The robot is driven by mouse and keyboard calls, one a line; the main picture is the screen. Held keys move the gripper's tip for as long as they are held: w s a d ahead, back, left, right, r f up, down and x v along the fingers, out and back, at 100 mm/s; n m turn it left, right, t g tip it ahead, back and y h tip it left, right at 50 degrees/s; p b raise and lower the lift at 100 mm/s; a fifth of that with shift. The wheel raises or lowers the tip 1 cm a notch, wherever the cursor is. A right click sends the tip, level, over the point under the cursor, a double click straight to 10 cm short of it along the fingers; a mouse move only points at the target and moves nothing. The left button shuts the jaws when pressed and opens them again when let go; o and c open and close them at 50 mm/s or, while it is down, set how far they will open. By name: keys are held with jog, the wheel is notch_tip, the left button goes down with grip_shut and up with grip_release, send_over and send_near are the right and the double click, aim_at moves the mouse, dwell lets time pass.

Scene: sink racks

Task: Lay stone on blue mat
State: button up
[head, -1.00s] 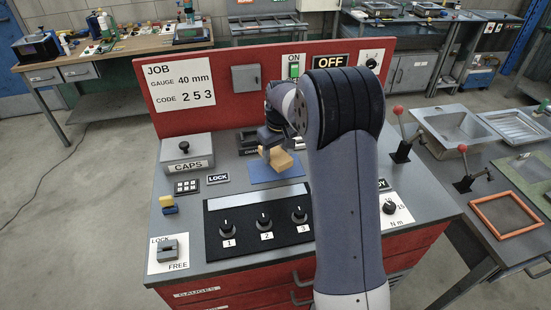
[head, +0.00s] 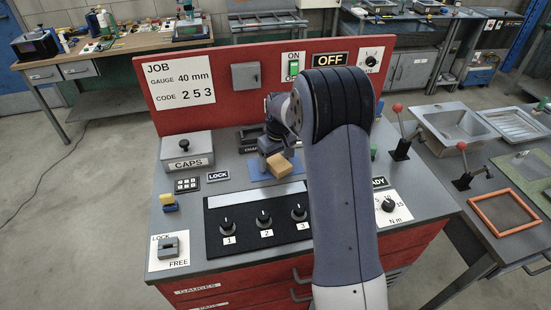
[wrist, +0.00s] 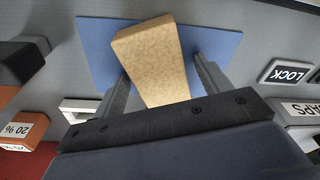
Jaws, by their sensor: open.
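The stone (head: 278,165) is a tan, speckled block. It lies on the blue mat (head: 259,173) on the console top. In the wrist view the stone (wrist: 152,58) sits between my two fingers, with the blue mat (wrist: 225,50) showing on both sides of it. My gripper (head: 268,157) is open and low over the mat, at the stone. In the wrist view my gripper (wrist: 160,66) has a finger on each side of the stone, with a gap visible at the right finger. The stone's near end is hidden behind the gripper body.
The CAPS box (head: 186,149) stands left of the mat. The black panel with three knobs (head: 258,218) lies in front of it. The red back panel (head: 225,95) rises behind. Levers with red balls (head: 463,165) stand on the right.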

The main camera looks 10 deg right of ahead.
aim_at(275, 158)
notch_tip(275, 158, up, 12)
jog(key=s+b, duration=0.1)
jog(key=shift+s+d, duration=0.15)
jog(key=shift+d, duration=0.15)
dwell(0.4)
jog(key=f, duration=0.8)
jog(key=w+f+p, duration=0.1)
jog(key=f, duration=0.3)
jog(key=shift+w+a, duration=0.1)
jog(key=shift+a, duration=0.2)
notch_tip(275, 158, up, 3)
jog(key=shift+f, duration=0.1)
jog(key=shift+r+b, duration=0.3)
jog(key=shift+r, duration=0.15)
